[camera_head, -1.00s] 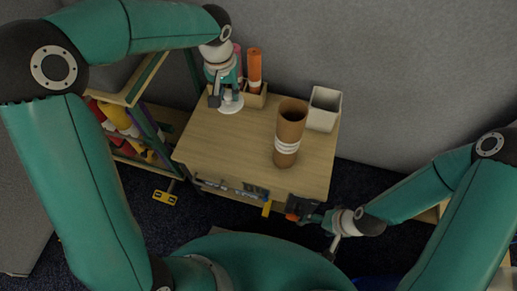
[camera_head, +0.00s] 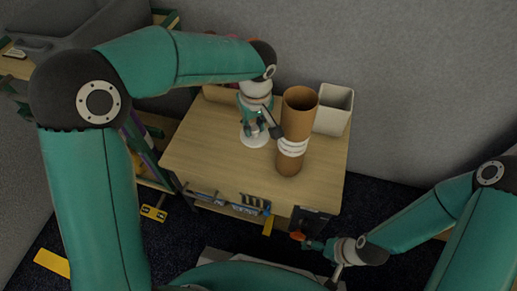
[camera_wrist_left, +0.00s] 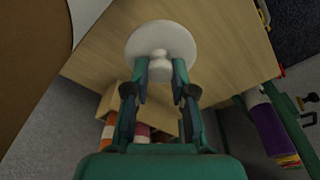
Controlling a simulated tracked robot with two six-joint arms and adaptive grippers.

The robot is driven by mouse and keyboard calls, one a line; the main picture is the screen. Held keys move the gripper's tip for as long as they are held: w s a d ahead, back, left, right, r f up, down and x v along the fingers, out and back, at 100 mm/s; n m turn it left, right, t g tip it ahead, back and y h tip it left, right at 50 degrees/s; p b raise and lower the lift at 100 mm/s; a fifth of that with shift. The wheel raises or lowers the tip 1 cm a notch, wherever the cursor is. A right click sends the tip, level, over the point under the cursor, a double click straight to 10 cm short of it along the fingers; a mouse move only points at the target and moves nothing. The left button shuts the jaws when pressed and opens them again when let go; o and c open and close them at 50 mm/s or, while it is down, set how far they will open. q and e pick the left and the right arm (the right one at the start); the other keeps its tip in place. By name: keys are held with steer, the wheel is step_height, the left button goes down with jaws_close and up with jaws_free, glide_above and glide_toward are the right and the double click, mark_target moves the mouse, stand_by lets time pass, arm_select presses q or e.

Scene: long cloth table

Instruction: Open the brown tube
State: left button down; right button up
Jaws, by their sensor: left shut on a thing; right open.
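The brown tube (camera_head: 294,160) stands upright on the table with a white band around its middle, and its top looks open. My left gripper (camera_head: 260,122) is just left of the tube. It is shut on the knob of a white round lid (camera_head: 254,140), which also shows in the left wrist view (camera_wrist_left: 175,38). I cannot tell whether the lid touches the table. A brown surface, likely the tube (camera_wrist_left: 28,60), fills the upper left of that view. My right gripper (camera_head: 305,240) is open at the table's front edge, low and apart from the tube.
A white square container (camera_head: 334,110) stands behind the tube to the right. A wooden holder (camera_wrist_left: 120,97) with coloured cylinders is mostly hidden behind my left arm in the head view. The wooden table (camera_head: 210,160) is clear at its front left. A grey wall stands behind.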

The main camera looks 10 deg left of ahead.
mark_target(256, 131)
arm_select(q)
step_height(256, 131, down, 8)
steer(key=b, duration=0.2)
steer(key=shift+f+b, duration=0.15)
steer(key=shift+b, duration=0.2)
steer(key=shift+f, duration=0.1)
steer(key=c, duration=1)
jaws_free()
steer(key=r+p, duration=0.1)
steer(key=r, duration=0.3)
steer(key=s+r+p, duration=0.1)
steer(key=r+p, duration=0.1)
steer(key=r, duration=0.2)
steer(key=r+p, duration=0.1)
steer(key=r, duration=0.3)
steer(key=shift+s+d+r+p, duration=0.1)
steer(key=shift+s+d+p, duration=0.05)
steer(key=shift+d+p, duration=0.2)
steer(key=shift+d, duration=0.15)
